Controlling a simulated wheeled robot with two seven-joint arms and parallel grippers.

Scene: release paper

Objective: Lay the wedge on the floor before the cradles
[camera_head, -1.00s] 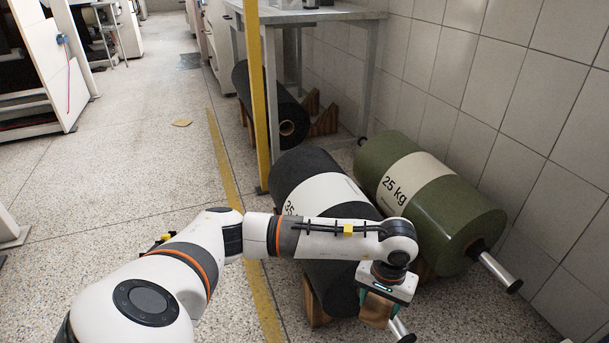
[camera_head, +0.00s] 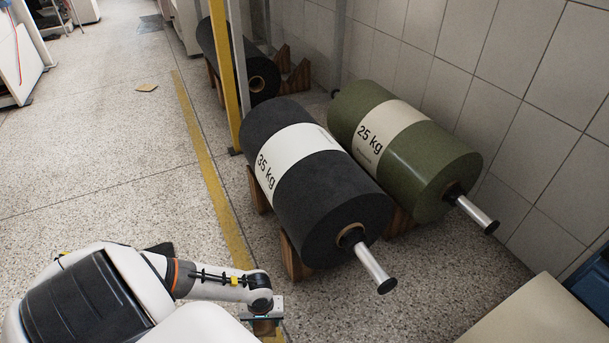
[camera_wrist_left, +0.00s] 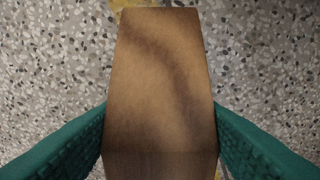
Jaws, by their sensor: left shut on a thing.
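My left gripper (camera_head: 264,318) is low in the picture, over the speckled floor in front and to the left of the near black roll. In the left wrist view its teal fingers (camera_wrist_left: 160,128) are shut on both sides of the brown wooden wedge (camera_wrist_left: 160,70), with floor behind it. In the head view only a small part of the wedge (camera_head: 264,328) shows below the gripper. The wooden cradles (camera_head: 290,256) stand under the black 35 kg roll (camera_head: 325,215) and the green 25 kg roll (camera_head: 440,165). My right gripper is not in view.
Metal shaft ends (camera_head: 374,266) stick out from both rolls towards me. A yellow post (camera_head: 228,75) and a yellow floor line (camera_head: 205,165) are left of the rolls. A beige surface (camera_head: 535,315) fills the lower right corner. Open floor lies to the left.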

